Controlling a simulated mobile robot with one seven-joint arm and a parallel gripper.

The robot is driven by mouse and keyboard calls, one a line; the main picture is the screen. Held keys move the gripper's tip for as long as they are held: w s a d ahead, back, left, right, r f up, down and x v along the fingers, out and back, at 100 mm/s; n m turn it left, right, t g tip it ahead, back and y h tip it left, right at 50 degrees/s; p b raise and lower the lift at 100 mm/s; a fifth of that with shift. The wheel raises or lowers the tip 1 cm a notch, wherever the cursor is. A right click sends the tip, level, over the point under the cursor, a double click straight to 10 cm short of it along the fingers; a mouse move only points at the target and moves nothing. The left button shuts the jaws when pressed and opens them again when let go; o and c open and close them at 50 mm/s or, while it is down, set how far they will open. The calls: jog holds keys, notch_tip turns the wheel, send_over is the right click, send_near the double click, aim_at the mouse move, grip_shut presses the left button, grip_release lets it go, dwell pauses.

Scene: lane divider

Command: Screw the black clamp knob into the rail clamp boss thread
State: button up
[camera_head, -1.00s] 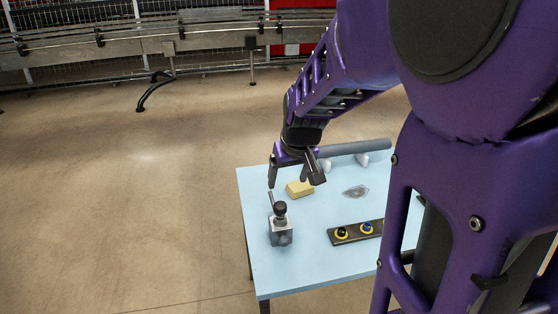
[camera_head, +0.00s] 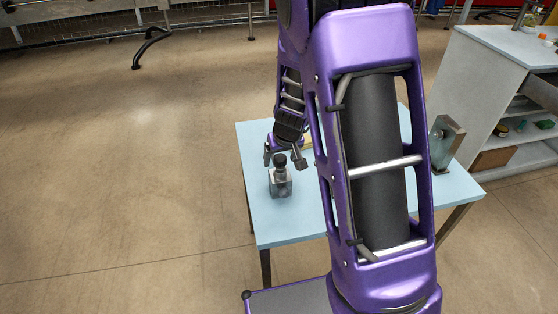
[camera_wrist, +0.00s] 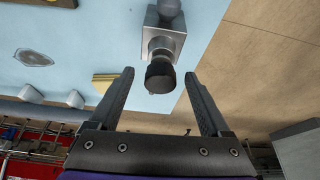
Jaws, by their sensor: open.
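The black clamp knob (camera_head: 280,160) stands on top of the grey rail clamp (camera_head: 280,184) near the left side of the blue table. In the wrist view the knob (camera_wrist: 161,77) sits at the end of a short grey neck on the square metal clamp block (camera_wrist: 165,42). My gripper (camera_wrist: 159,74) is open, with one finger on each side of the knob and a visible gap to both. In the head view my gripper (camera_head: 284,158) is just above and around the knob. The thread is hidden, and I cannot tell how deep the knob sits.
The blue table (camera_head: 268,226) is partly hidden by my arm. A yellow block (camera_wrist: 104,83), a grey tube on white supports (camera_wrist: 74,99) and a flat grey patch (camera_wrist: 34,58) lie nearby. A grey shelf unit (camera_head: 500,85) stands at the right.

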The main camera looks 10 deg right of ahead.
jog(key=shift+x, duration=0.95)
grip_shut()
jog(key=shift+r+p, duration=0.25)
jog(key=shift+p, duration=0.2)
jog(key=shift+f+m+h, duration=0.3)
jog(key=shift+m, duration=0.4)
jog(key=shift+m, duration=0.3)
jog(key=shift+m+h, duration=0.4)
jog(key=shift+m, duration=0.3)
